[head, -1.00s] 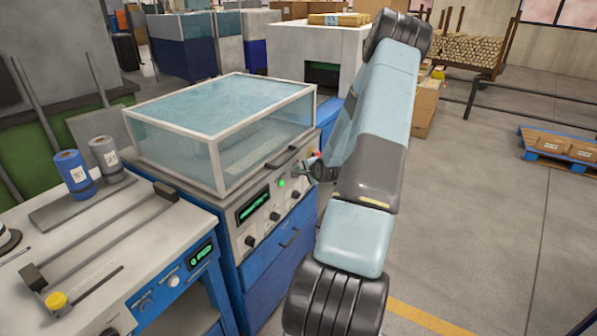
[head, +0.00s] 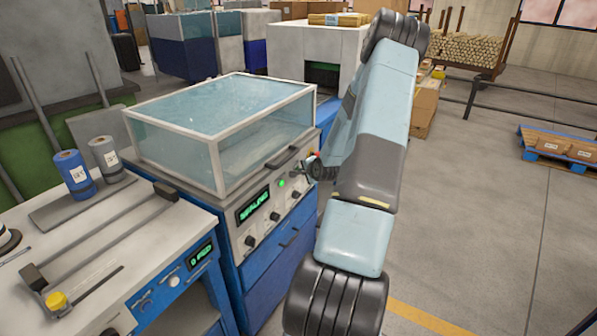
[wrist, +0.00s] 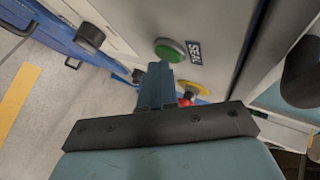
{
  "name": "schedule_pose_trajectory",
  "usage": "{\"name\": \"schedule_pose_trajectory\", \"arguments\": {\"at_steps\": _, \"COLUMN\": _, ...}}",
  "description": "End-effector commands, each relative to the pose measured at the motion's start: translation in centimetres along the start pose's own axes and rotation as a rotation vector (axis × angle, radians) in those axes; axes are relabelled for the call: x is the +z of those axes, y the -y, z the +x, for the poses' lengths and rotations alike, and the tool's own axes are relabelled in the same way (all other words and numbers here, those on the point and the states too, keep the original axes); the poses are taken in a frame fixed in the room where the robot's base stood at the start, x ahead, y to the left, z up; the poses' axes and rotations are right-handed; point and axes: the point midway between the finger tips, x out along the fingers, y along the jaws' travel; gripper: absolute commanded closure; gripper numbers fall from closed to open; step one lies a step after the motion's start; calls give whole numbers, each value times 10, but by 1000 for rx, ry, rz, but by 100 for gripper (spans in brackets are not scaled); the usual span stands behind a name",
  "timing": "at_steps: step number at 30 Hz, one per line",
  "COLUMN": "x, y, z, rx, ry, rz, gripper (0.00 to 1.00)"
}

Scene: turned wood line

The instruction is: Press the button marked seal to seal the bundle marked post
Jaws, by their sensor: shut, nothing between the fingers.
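The round green button (wrist: 170,50) with a label reading SEAL (wrist: 194,53) beside it is on the machine's front panel. In the head view the button (head: 282,183) shows bright green. My gripper (wrist: 157,72) is shut and empty, its fingertips close to the button in the wrist view. I cannot tell whether they touch it. In the head view my gripper (head: 308,169) is small and partly hidden by my arm. The panel display (head: 253,205) shows green text that looks like SEALING. I can make out no bundle marked post.
A red and yellow stop button (wrist: 190,97) sits near my fingers. A black knob (wrist: 90,38) and a dark handle (head: 282,157) are close by. The clear-sided hood (head: 230,125) tops the machine. A bench (head: 110,250) stands left; open floor (head: 480,220) lies right.

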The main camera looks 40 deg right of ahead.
Motion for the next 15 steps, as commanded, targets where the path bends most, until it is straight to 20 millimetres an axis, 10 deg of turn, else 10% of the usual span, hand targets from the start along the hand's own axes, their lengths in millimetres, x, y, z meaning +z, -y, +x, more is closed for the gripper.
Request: {"name": "schedule_pose_trajectory", "arguments": {"at_steps": 15, "x": -4, "y": -5, "z": -6, "rx": 0, "ry": 0, "rz": 1, "gripper": 100}}
